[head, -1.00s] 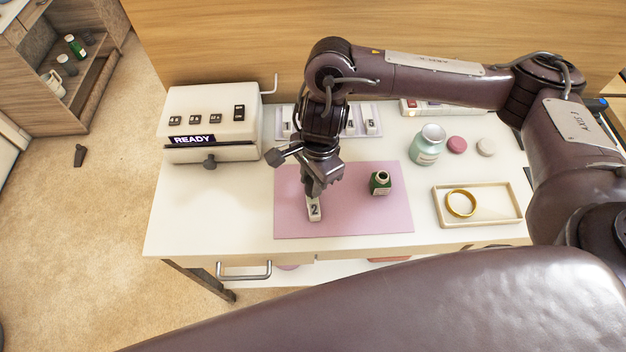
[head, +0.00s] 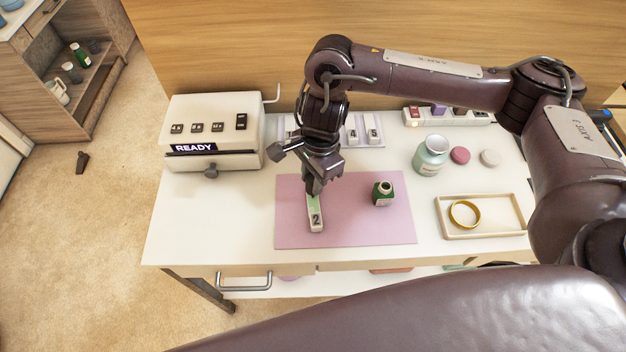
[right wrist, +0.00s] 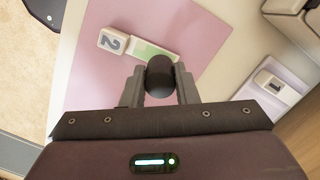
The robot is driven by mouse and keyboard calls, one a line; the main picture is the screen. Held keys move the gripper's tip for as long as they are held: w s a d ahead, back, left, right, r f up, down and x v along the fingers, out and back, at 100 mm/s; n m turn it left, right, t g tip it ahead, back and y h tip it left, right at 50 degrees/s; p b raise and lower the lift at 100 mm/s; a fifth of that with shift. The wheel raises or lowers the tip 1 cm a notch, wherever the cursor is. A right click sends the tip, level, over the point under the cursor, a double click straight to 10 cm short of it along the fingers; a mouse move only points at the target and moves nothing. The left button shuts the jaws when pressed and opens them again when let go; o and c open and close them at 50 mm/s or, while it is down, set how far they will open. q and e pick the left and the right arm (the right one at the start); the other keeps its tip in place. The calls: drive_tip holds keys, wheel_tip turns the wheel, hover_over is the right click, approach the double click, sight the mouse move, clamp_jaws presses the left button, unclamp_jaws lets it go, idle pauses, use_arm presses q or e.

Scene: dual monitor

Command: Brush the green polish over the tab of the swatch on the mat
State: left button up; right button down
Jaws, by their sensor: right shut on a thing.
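The swatch (head: 316,224), a white block marked 2, lies on the pink mat (head: 350,232). Its tab shows green, clearest in the right wrist view (right wrist: 153,49). My right gripper (head: 314,189) is over the far end of the tab. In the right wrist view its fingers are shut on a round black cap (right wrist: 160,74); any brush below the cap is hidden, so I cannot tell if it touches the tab. The green polish bottle (head: 383,196) stands uncapped on the mat, right of the swatch. My left gripper is not in view.
A white machine reading READY (head: 212,125) stands at the left. A rack of numbered swatches (head: 366,131) is behind my gripper. A teal jar (head: 430,157) and a tray (head: 484,233) with a gold ring (head: 465,213) are at the right.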

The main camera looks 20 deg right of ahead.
drive_tip(key=shift+w, duration=0.3)
drive_tip(key=shift+w+d, duration=0.15)
drive_tip(key=shift+w, duration=0.35)
drive_tip(key=shift+r+p, duration=2.45)
drive_tip(key=shift+r, duration=0.6)
